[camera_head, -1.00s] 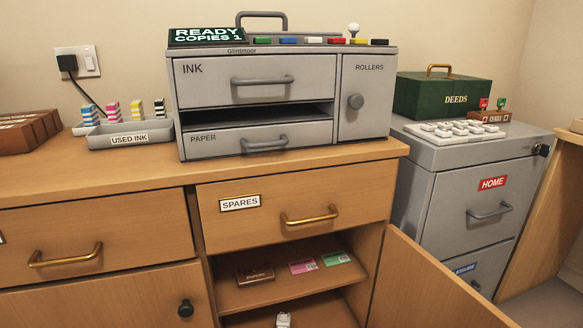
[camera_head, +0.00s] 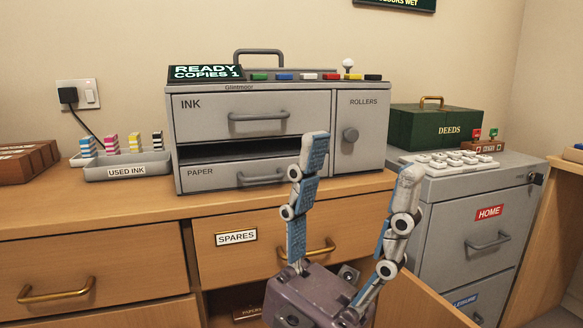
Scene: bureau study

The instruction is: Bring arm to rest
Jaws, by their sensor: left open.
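My left gripper (camera_head: 356,170) shows in the lower middle of the head view, pointing up. Its two jointed fingers with blue pads stand well apart, with nothing between them. It is in front of the SPARES drawer (camera_head: 276,235) and the lower part of the grey copier (camera_head: 257,140). The gripper hides part of the drawer's brass handle and most of the open cupboard below. My right gripper is not in view.
The open cupboard door (camera_head: 422,301) sticks out at the lower right. A grey filing cabinet (camera_head: 462,215) on the right bears a green DEEDS box (camera_head: 434,128).

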